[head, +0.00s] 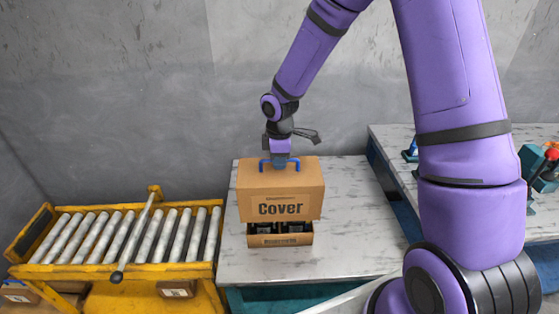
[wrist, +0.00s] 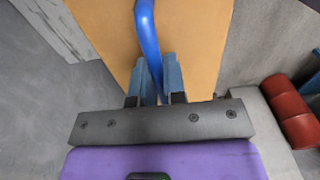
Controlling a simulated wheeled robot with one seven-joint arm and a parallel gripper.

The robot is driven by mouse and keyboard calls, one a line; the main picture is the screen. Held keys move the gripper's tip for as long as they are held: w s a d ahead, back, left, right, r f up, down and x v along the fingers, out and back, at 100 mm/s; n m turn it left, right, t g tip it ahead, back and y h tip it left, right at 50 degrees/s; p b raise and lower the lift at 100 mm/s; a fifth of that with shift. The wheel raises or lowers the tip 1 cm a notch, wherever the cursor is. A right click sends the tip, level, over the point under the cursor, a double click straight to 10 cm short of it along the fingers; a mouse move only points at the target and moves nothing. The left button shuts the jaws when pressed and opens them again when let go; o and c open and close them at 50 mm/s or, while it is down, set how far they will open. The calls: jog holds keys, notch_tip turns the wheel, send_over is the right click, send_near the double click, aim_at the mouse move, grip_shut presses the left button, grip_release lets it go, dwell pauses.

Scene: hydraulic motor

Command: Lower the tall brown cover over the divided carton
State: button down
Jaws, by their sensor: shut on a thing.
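The tall brown cover (head: 280,192), marked "Cover", hangs upright above the divided carton (head: 280,240) on the table. Its lower edge hides the carton's back and upper part; the carton's low front wall and dark contents show beneath it. Whether the cover touches the carton I cannot tell. My gripper (head: 279,160) is shut on the blue handle on top of the cover. In the wrist view my gripper (wrist: 156,85) has its two blue fingers closed around the blue handle (wrist: 148,35), over the cover's brown top (wrist: 205,50).
A yellow roller conveyor (head: 120,235) stands left of the grey-white table (head: 350,235). A second table (head: 390,140) at the right holds a teal device with a red knob (head: 545,165). Red cylinders (wrist: 290,110) show at the right in the wrist view. The table right of the carton is clear.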

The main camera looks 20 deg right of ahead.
notch_tip(320, 180, down, 15)
dwell(4.0)
jog(key=shift+f, duration=0.1)
jog(key=c, duration=0.6)
grip_release()
jog(key=shift+r, duration=3.5)
jog(key=shift+r, duration=0.15)
